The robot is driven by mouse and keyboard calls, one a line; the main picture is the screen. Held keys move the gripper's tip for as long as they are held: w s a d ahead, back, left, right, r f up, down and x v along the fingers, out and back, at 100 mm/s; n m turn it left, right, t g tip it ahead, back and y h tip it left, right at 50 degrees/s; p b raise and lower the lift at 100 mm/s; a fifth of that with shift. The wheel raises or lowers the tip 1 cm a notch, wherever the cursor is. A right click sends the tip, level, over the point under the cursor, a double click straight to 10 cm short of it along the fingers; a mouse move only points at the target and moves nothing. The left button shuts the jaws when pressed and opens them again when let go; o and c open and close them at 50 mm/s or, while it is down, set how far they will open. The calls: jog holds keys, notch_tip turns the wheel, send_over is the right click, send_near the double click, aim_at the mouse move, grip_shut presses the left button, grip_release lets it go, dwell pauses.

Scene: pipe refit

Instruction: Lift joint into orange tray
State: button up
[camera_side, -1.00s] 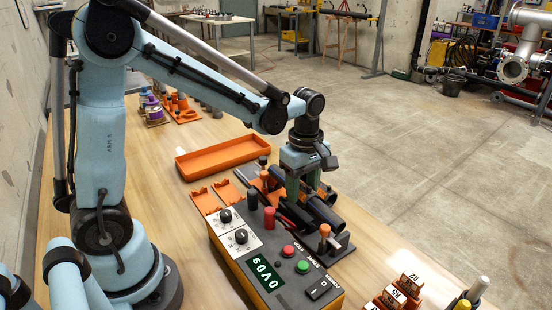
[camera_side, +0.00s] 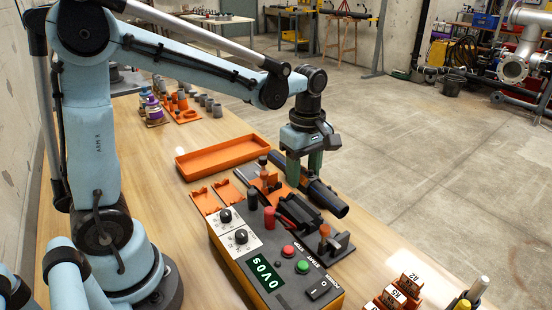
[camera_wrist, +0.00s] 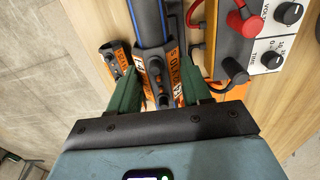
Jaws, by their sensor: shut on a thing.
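My gripper (camera_side: 304,172), with green fingers, is shut on the joint, a black pipe with a thicker coupling (camera_side: 333,204). It holds the joint above the clamp fixture (camera_side: 299,212), with the pipe slanting toward the lower right. In the wrist view my gripper (camera_wrist: 162,88) has a finger on each side of the dark coupling (camera_wrist: 153,68), and a blue-striped pipe (camera_wrist: 148,22) runs up from it. The fingers hide part of the joint in the side view. The orange tray (camera_side: 222,163) lies on the table to the left of the gripper and looks empty.
A control box (camera_side: 270,262) with knobs, buttons and a display stands in front of the fixture. Small orange plates (camera_side: 205,201) lie between tray and box. Bottles and fittings (camera_side: 180,108) stand farther back. Labelled blocks (camera_side: 402,292) are at the lower right.

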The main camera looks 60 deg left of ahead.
aim_at(277, 161)
jog(key=shift+r, duration=0.35)
jog(key=shift+s+a, duration=0.2)
jog(key=shift+a, duration=1.15)
jog(key=shift+s+a, duration=0.2)
jog(key=shift+a, duration=1.1)
jog(key=shift+s+a, duration=0.2)
jog(key=shift+a, duration=1.15)
jog(key=shift+a, duration=0.15)
jog(key=s+a, duration=0.1)
jog(key=a, duration=0.6)
jog(key=shift+a, duration=0.35)
jog(key=shift+s+a, duration=0.1)
jog(key=s+a, duration=0.1)
jog(key=a, duration=0.6)
jog(key=shift+a, duration=0.25)
jog(key=shift+s, duration=0.1)
